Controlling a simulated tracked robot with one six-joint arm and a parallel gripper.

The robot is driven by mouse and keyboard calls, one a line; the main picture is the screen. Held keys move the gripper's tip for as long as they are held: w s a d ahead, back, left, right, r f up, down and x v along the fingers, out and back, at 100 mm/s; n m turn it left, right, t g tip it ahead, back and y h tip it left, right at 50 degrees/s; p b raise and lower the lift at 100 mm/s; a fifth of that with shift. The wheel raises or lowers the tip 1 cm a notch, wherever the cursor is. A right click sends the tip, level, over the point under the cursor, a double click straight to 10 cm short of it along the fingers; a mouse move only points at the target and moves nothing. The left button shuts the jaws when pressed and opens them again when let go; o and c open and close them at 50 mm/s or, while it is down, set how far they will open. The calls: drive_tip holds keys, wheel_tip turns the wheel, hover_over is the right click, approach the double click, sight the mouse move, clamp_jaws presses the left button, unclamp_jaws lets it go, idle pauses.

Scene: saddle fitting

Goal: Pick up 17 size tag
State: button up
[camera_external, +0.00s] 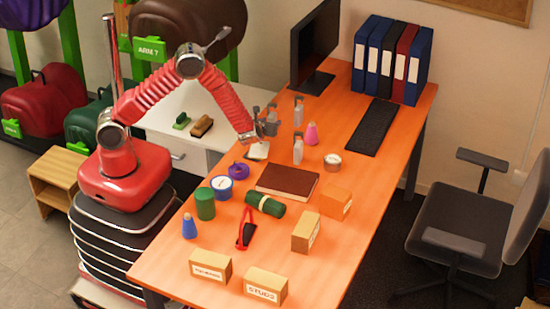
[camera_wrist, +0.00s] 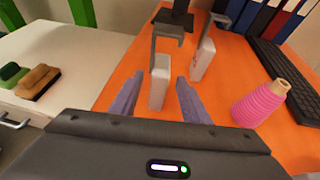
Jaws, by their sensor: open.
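My gripper (camera_external: 267,127) is open above the left edge of the orange table. Another similar white tag (camera_external: 298,150) stands nearer the external camera. No number is legible, so I cannot tell which is 17.
A pink cone (camera_wrist: 262,103) stands right of the fingers. The monitor base (camera_wrist: 175,18) is ahead, and the keyboard (camera_external: 371,127) and binders (camera_external: 392,60) are farther right. A brown book (camera_external: 287,182), rolls and wooden blocks crowd the near table. Brushes (camera_wrist: 38,81) lie on the white cabinet.

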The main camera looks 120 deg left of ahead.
sight(272, 122)
drive_tip(key=shift+x, duration=1.6)
drive_tip(key=shift+c, duration=0.2)
clamp_jaws()
